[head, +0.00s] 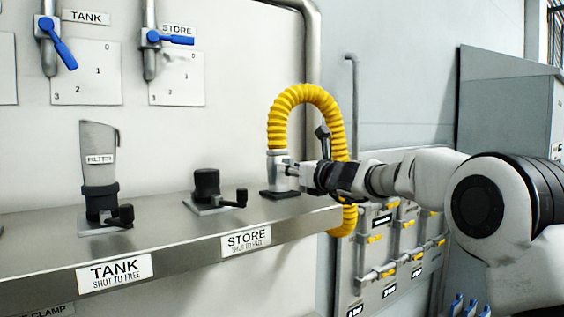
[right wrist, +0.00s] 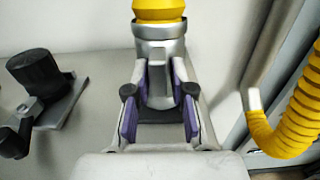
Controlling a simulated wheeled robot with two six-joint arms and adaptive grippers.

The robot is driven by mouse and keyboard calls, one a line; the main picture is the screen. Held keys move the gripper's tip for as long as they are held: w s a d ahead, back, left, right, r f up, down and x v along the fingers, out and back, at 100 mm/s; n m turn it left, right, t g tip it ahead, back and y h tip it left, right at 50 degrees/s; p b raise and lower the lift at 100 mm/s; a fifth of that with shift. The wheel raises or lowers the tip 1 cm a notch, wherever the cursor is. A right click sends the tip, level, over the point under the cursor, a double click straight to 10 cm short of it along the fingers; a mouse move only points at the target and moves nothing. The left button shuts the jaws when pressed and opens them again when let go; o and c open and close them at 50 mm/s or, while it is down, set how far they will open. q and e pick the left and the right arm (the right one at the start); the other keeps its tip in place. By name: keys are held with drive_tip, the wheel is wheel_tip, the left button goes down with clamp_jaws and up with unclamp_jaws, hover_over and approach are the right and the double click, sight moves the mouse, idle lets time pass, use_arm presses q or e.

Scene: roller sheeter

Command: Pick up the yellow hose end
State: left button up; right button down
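The yellow hose end is a grey metal fitting (head: 277,165) below a yellow corrugated hose (head: 305,95). It stands upright on a dark square base at the right end of the steel shelf. My right gripper (head: 290,169) reaches it from the right. In the right wrist view, the purple-padded fingers of the right gripper (right wrist: 160,95) stand on both sides of the narrow part of the metal fitting (right wrist: 159,50). Whether the pads press on it or leave a small gap cannot be made out. My left gripper is not in view.
The steel shelf (head: 170,235) also holds a dark STORE port (head: 207,184) with a lever and a FILTER piece (head: 98,155) on the TANK port. The hose loops over and hangs behind my right wrist. A valve panel (head: 395,245) stands lower right.

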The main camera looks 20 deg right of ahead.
idle(0.4)
drive_tip(key=shift+r, duration=0.25)
drive_tip(key=r+p, duration=0.1)
drive_tip(key=r, duration=0.1)
drive_tip(key=w+r+p, duration=0.1)
drive_tip(key=r, duration=0.2)
drive_tip(key=a+r+p, duration=0.1)
drive_tip(key=r, duration=0.2)
drive_tip(key=shift+w+p, duration=0.35)
drive_tip(key=shift+w, duration=0.05)
drive_tip(key=shift+r, duration=0.4)
drive_tip(key=shift+s+d+r, duration=0.2)
drive_tip(key=shift+s+d, duration=0.05)
drive_tip(key=shift+s, duration=0.25)
drive_tip(key=shift+d, duration=0.1)
